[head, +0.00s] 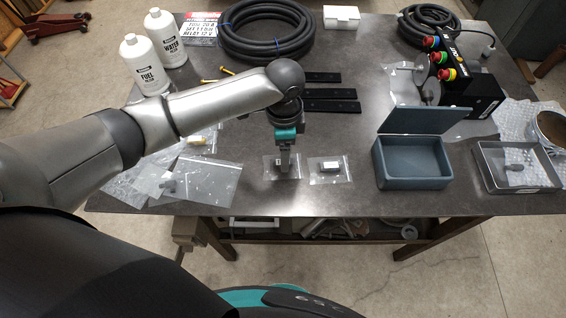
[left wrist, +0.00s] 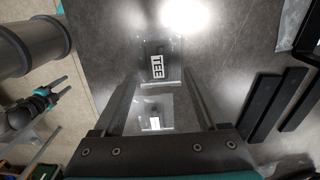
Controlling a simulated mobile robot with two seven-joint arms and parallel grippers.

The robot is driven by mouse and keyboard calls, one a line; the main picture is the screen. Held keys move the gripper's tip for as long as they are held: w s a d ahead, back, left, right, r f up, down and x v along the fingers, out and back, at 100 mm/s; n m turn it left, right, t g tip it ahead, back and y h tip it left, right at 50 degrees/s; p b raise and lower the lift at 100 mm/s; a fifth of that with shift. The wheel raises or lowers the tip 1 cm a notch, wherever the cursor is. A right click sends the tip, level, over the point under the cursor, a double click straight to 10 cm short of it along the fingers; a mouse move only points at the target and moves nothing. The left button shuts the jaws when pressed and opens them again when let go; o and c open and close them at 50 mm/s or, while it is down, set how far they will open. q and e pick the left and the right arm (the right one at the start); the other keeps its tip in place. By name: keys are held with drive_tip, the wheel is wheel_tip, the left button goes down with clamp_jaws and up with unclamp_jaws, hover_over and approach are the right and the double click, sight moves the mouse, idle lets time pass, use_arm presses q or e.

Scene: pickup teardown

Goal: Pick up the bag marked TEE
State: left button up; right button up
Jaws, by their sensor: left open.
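The bag marked TEE (left wrist: 157,66) is a small clear bag with a dark part and a white label, lying flat on the table. In the head view the bag (head: 270,171) is partly hidden by my left gripper (head: 285,172). That gripper points down over it, jaws open, and the bag shows between the fingers in the left wrist view. I cannot tell whether the fingertips touch the bag or table. A second clear bag (head: 330,169) lies just to its right. My right gripper (left wrist: 62,87) shows at the left of the left wrist view, fingers apart and empty, away from the bags.
Several clear bags (head: 208,181) lie to the left. Black bars (head: 330,93) lie behind, near a coiled hose (head: 267,32). An open grey box (head: 412,165) and a metal tray (head: 518,168) stand to the right. The table's front edge is close.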

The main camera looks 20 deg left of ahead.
use_arm(q)
drive_tip(key=shift+s+f, duration=0.2)
drive_tip(key=shift+f, duration=1.75)
clamp_jaws()
